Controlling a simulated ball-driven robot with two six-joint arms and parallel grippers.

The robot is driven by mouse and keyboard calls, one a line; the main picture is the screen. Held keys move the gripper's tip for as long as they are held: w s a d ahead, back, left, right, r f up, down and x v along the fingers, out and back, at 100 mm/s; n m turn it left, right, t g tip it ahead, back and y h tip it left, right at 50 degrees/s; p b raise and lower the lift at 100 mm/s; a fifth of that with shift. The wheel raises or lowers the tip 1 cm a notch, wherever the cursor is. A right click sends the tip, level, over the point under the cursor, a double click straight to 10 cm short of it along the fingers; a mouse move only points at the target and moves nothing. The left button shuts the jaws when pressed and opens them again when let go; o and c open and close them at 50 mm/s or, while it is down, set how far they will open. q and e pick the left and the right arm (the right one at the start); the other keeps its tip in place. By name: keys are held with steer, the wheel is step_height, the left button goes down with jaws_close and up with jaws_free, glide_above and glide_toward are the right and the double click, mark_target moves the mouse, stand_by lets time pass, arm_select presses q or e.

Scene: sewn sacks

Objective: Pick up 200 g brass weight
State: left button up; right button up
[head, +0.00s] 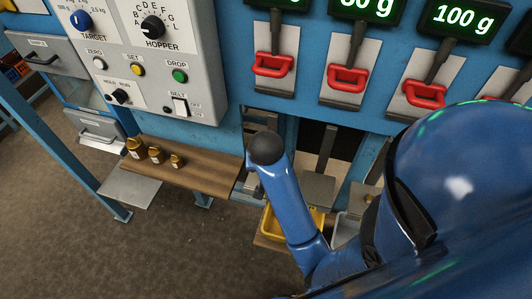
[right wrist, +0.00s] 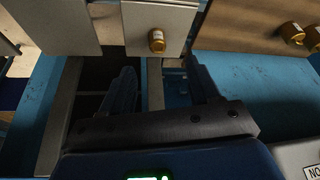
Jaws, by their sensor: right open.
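Several brass weights show, but their labels are too small to read, so I cannot tell which is 200 g. In the head view, three stand in a row on a wooden shelf (head: 200,172): a large one (head: 133,147), a middle one (head: 155,155) and a small one (head: 176,161). In the right wrist view, one brass weight (right wrist: 156,40) is on a pale grey plate (right wrist: 115,22), beyond the gap between my fingers. Two more (right wrist: 293,32) (right wrist: 314,38) show at the right edge. My right gripper (right wrist: 164,82) is open and empty. My left gripper is out of view.
A grey control box (head: 150,60) overhangs the shelf. Red-handled levers (head: 274,64) hang under green displays along the blue frame. A yellow bin (head: 285,222) stands low behind my arm. A blue post (head: 65,155) is at the left; open floor (head: 100,260) lies in front.

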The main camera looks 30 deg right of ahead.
steer(key=x, duration=0.5)
steer(key=shift+s+d, duration=0.1)
steer(key=shift+w+d+f+p, duration=0.3)
steer(key=shift+f+p, duration=0.1)
steer(key=shift+f, duration=0.2)
steer(key=shift+p+x, duration=0.35)
steer(key=shift+x, duration=1.7)
steer(key=shift+c, duration=0.2)
steer(key=shift+r, duration=0.1)
jaws_close()
